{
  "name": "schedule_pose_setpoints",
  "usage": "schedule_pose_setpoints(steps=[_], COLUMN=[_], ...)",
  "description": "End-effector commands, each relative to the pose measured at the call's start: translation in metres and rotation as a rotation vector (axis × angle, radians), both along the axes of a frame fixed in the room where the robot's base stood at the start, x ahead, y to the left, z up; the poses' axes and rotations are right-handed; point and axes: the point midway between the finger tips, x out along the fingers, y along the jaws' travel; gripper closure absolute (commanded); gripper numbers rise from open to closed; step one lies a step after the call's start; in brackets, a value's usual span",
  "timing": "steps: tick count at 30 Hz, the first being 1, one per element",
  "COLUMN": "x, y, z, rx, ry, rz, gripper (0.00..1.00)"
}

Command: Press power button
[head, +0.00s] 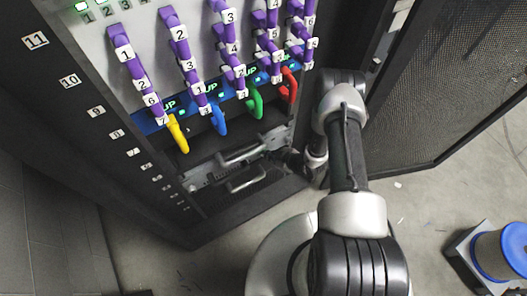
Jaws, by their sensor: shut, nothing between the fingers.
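A low metal-fronted unit (205,178) with two silver handles sits in the dark rack (160,215), below the cable row. I cannot make out a power button on it; it may be too small or hidden by my gripper. My gripper (286,157) is small and dark in the head view, at the right end of this unit's front. It is shut and holds nothing. I cannot tell whether its tips touch the unit.
Yellow (177,133), blue (219,120), green (256,102) and red (289,86) cables hang above the unit, under numbered purple tabs (133,62). An open mesh door (440,90) stands right of my arm.

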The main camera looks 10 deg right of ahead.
Motion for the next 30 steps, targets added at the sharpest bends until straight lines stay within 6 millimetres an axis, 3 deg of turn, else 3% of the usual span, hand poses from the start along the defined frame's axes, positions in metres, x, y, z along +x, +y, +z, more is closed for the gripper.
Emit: schedule_pose_setpoints(steps=[11,30], x=[0.002,-0.015], y=[0.0,-0.005], z=[0.0,0.0], rx=[0.0,0.0], ry=[-0.002,-0.001], rz=[0.0,0.001], gripper=[1.0,1.0])
